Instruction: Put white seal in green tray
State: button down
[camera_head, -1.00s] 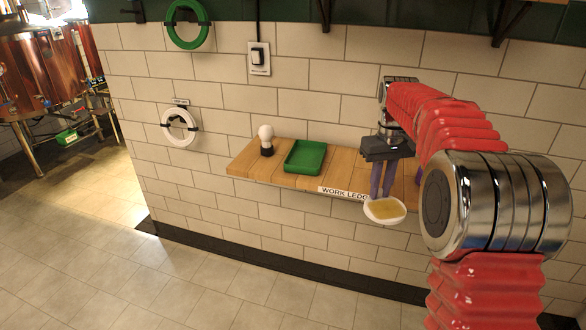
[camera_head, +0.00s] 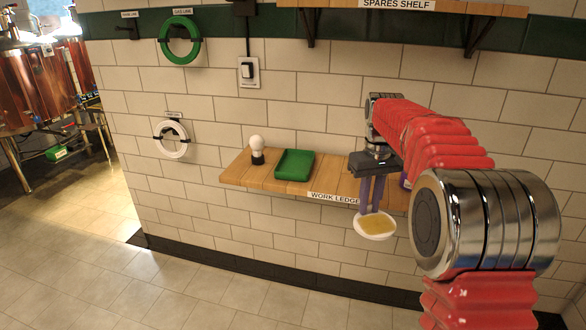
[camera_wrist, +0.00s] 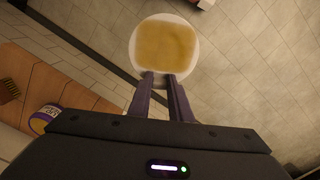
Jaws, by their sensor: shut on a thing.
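My gripper (camera_head: 373,212) points down and is shut on the near edge of a round, shallow white piece (camera_head: 376,238) with a tan, rounded-square middle. The piece also shows beyond the fingertips in the wrist view (camera_wrist: 134,48). I cannot tell whether it is the white seal itself or a dish bearing something. It hangs in the air in front of the ledge, over the floor. The green tray (camera_head: 294,165) lies on the wooden work ledge (camera_head: 232,172), left of and farther back than my gripper. It looks empty.
A white bulb on a black base (camera_head: 257,147) stands left of the tray. A labelled tub (camera_wrist: 42,122) and a brush (camera_wrist: 8,90) lie on the ledge in the wrist view. A spares shelf (camera_head: 440,7) is overhead.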

aim_at(295, 166)
jog(key=u, duration=0.7)
jog(key=i, duration=1)
jog(key=u, duration=0.05)
